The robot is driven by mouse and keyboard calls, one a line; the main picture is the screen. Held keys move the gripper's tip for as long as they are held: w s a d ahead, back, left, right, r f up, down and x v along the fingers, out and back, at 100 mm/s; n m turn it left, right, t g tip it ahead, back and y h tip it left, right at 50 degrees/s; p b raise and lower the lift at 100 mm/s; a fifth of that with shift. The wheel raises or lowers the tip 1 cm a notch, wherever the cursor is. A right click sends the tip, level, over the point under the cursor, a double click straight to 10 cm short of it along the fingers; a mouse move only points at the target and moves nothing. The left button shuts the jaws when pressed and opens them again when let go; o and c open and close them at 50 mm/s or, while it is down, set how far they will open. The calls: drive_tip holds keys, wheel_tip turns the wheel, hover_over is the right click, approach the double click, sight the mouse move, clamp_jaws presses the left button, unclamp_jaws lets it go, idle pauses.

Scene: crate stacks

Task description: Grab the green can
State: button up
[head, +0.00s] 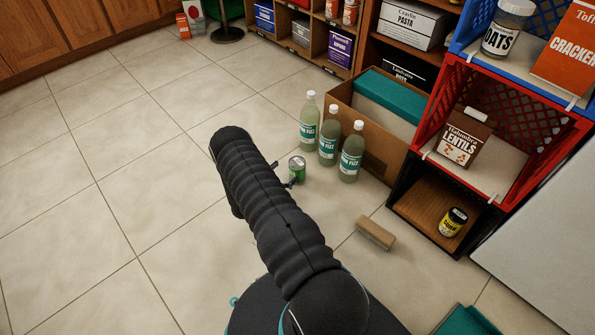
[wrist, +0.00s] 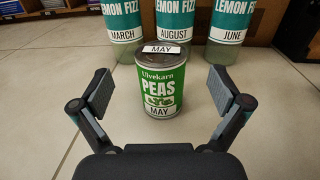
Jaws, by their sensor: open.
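The green can (wrist: 161,90) stands upright on the tiled floor, labelled Peas and May, with a May tag on its lid. In the head view the green can (head: 297,170) is just right of my arm's end. My gripper (wrist: 161,93) is open in the wrist view, with one finger on each side of the can's near side. There is a visible gap between each pad and the can. In the head view my arm hides most of the gripper; a bit of finger (head: 287,184) shows beside the can.
Three lemon fizz bottles (head: 328,142) stand close behind the can. Behind them is a cardboard box (head: 372,152). A stack of crates (head: 432,160) stands at the right. A small tan block (head: 376,233) lies on the floor. The floor at left is clear.

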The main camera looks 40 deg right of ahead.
sight(297, 162)
drive_tip(key=shift+w+d+f, duration=0.15)
drive_tip(key=shift+d, duration=0.95)
drive_tip(key=shift+w+d+f, duration=0.1)
drive_tip(key=shift+w+d, duration=0.1)
drive_tip(key=shift+d, duration=0.95)
drive_tip(key=shift+w+d+f, duration=0.15)
drive_tip(key=shift+d, duration=0.95)
drive_tip(key=c, duration=1.7)
